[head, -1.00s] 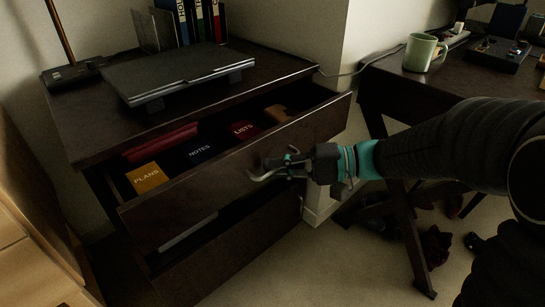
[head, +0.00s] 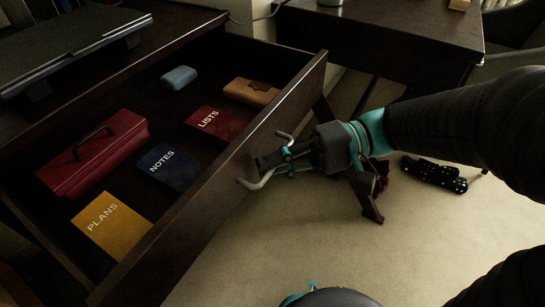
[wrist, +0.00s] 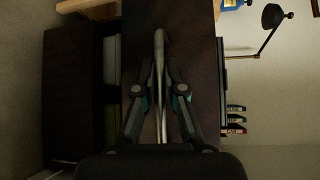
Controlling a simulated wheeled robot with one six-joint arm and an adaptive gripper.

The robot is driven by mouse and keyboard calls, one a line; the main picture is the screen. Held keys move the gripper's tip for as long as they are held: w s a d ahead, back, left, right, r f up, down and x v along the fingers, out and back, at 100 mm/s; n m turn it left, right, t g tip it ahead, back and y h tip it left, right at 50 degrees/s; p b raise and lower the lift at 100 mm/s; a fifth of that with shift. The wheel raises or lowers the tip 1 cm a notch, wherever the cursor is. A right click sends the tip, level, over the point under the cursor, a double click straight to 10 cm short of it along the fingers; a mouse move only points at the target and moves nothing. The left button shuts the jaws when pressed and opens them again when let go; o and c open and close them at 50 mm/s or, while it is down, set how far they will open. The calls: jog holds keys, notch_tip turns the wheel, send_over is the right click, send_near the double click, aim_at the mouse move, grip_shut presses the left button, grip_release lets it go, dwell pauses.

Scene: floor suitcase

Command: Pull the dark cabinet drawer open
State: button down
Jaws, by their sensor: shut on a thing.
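The dark cabinet drawer (head: 196,222) stands well out from the cabinet in the head view, its inside showing. Its front carries a curved metal handle (head: 255,183). My gripper (head: 270,160) is at the middle of the drawer front, shut on the handle. In the wrist view the handle (wrist: 159,65) runs upright between the two fingers (wrist: 157,95), against the dark drawer front (wrist: 190,40). Inside the drawer lie a red box (head: 95,155), a yellow PLANS book (head: 112,224), a blue NOTES book (head: 168,166) and a red LISTS book (head: 214,122).
A brown case (head: 250,92) and a grey-blue object (head: 179,78) also lie in the drawer. A laptop-like slab (head: 75,45) is on the cabinet top. A dark desk (head: 390,40) stands at the right.

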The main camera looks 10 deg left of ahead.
jog(key=c, duration=1.2)
grip_release()
jog(key=shift+c, duration=0.2)
jog(key=v, duration=1.2)
jog(key=shift+f, duration=0.1)
